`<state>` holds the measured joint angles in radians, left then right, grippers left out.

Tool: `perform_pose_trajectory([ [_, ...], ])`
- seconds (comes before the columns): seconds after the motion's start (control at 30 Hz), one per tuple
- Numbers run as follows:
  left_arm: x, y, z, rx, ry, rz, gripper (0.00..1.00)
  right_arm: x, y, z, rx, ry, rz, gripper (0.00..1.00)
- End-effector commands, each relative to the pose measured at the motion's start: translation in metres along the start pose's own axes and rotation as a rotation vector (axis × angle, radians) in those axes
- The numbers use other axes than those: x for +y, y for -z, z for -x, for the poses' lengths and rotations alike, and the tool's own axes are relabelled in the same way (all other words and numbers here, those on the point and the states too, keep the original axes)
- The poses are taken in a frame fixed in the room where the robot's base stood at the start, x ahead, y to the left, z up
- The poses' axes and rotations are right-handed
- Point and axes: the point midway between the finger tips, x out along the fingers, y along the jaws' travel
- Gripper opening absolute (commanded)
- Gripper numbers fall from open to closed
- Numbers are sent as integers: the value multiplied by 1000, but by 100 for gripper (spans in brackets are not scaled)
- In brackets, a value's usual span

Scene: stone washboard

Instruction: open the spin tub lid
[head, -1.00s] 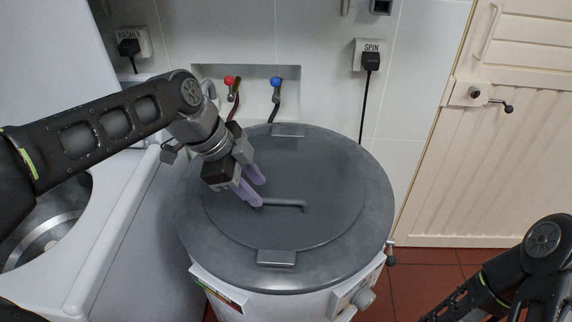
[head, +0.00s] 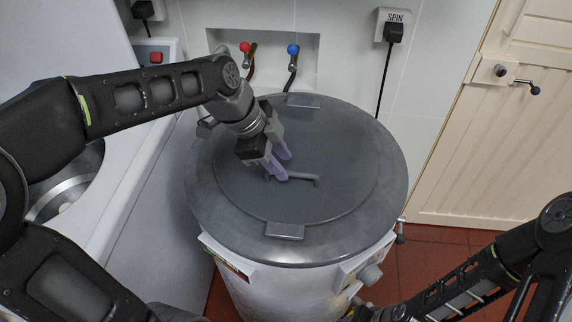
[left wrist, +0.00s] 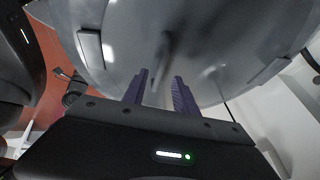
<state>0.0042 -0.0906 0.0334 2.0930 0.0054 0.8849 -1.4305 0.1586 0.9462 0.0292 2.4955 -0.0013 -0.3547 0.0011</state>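The spin tub lid (head: 235,215) is a round dark grey disc lying flat and closed on the spin tub (head: 285,293). A thin grey bar handle (head: 306,180) runs across its middle. My left gripper (head: 284,166) is above the lid with its purple fingertips at the left part of the handle. In the left wrist view, the two purple fingers (left wrist: 160,92) are apart, with the handle (left wrist: 165,58) showing in line with the gap. I cannot tell whether they touch it. My right arm is at the lower right; its gripper is out of view.
The white washer (head: 120,205) with its open round basin stands close on the left. Red (head: 245,47) and blue (head: 293,49) taps and the SPIN plug (head: 394,32) are on the wall behind. A cream door (head: 490,150) and red tiled floor lie to the right.

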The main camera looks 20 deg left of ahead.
Motion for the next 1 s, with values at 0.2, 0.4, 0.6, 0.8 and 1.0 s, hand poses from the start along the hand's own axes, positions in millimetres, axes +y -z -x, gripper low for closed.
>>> perform_pose_trajectory([
  [0.2,0,0,-25,0,-2,0,34,-1,0,3,0,0,0,36],
  [0.4,0,0,-29,0,0,-1,34,-1,0,3,0,0,0,36],
  [0.6,0,0,-29,0,1,-1,28,-1,0,2,0,0,0,36],
  [0.8,0,0,-29,0,1,-1,11,-1,0,2,0,0,0,36],
  [1.0,0,0,-29,0,1,-1,0,-1,0,2,0,0,0,36],
])
